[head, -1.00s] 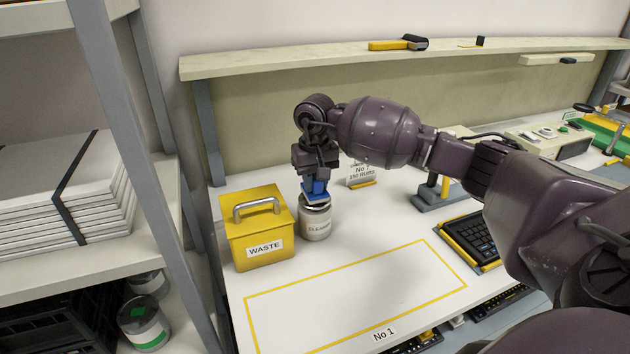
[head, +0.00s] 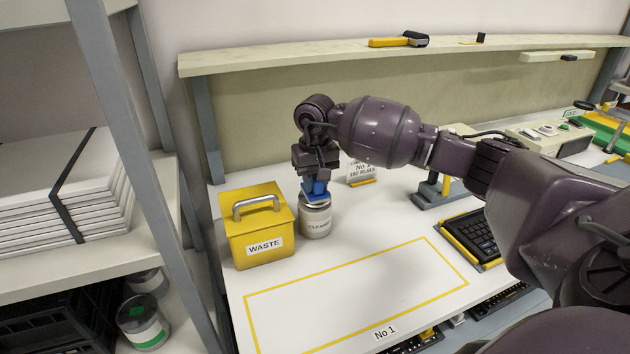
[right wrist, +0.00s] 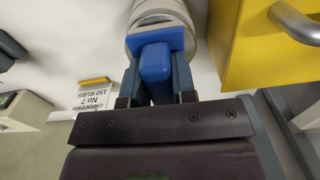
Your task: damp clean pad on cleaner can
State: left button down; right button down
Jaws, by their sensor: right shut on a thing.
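The cleaner can (head: 315,222) is a pale grey can with a "CLEANER" label, standing upright on the white table to the right of the waste bin. My right gripper (head: 318,186) is directly above it, pointing down and shut on the blue pad (head: 313,196). The pad is at the can's top; whether it presses on the lid I cannot fully tell. In the right wrist view, the pad's blue grip (right wrist: 156,62) sits between the fingers, with the can (right wrist: 160,10) just beyond it. My left gripper is not in view.
The yellow waste bin (head: 262,245) with a metal handle stands close left of the can. A sign (head: 361,171) stands behind right. A yellow-outlined area marked No 1 (head: 355,292) is empty in front. A keyboard (head: 472,238) lies at right.

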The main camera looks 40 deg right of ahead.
aim_at(315, 177)
jog(key=shift+f, duration=0.4)
dwell(0.4)
jog(key=shift+r, duration=0.1)
dwell(0.6)
jog(key=shift+r+p, duration=0.55)
jog(key=shift+r, duration=2.9)
